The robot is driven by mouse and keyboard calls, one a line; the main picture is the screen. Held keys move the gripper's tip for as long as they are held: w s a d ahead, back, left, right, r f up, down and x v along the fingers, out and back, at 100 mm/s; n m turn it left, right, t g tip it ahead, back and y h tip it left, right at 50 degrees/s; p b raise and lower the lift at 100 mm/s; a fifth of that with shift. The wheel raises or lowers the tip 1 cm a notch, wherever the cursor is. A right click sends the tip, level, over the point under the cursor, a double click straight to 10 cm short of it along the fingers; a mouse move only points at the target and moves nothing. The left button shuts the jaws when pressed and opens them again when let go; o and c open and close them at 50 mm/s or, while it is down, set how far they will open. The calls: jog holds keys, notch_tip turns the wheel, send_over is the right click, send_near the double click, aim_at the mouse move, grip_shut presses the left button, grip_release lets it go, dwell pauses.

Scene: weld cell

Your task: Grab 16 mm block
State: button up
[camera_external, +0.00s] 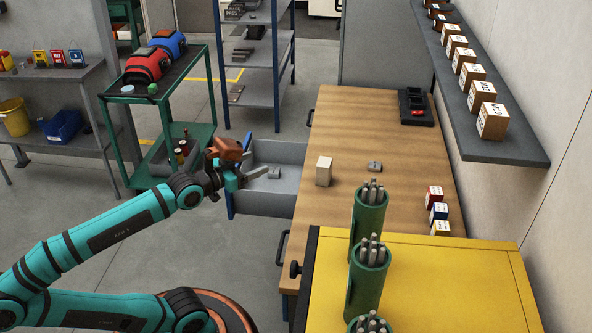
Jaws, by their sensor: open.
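No marking that reads 16 mm is legible, so I cannot tell which block is the one named. A pale tan block (324,171) stands upright on the wooden bench (360,122), near its left edge. A small grey piece (375,167) with a raised top lies to its right. Another small grey piece (274,173) shows at the open drawer (278,150), just beyond my fingers. My gripper (260,172) is open over the left part of the drawer, left of the tan block. Whether anything lies between its fingers is unclear.
Green cylinders of grey rods (367,220) stand by the yellow cabinet top (420,265). Small coloured boxes (436,211) sit at the bench's right. A wall shelf (480,110) holds labelled boxes. A green cart (165,105) stands behind my arm. The bench's middle is mostly clear.

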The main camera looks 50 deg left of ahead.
jog(key=w+d+r+n+g, duration=0.1)
jog(key=w+r+g, duration=0.1)
jog(key=w, duration=0.4)
jog(key=w+d+r+n+g, duration=0.1)
jog(key=w+r+g, duration=0.1)
jog(key=w, duration=0.4)
jog(key=n+g+y, duration=0.3)
jog(key=n+g, duration=0.3)
jog(key=g, duration=0.4)
send_over(375, 165)
jog(key=s+d, duration=0.1)
jog(key=s, duration=0.1)
notch_tip(375, 165, down, 18)
jog(key=shift+s+d+r, duration=0.15)
jog(key=shift+r, duration=0.1)
jog(key=shift+d+x, duration=0.15)
jog(key=shift+x, duration=1.2)
jog(key=shift+d+x, duration=0.15)
jog(key=shift+x, duration=1.2)
jog(key=c, duration=1.1)
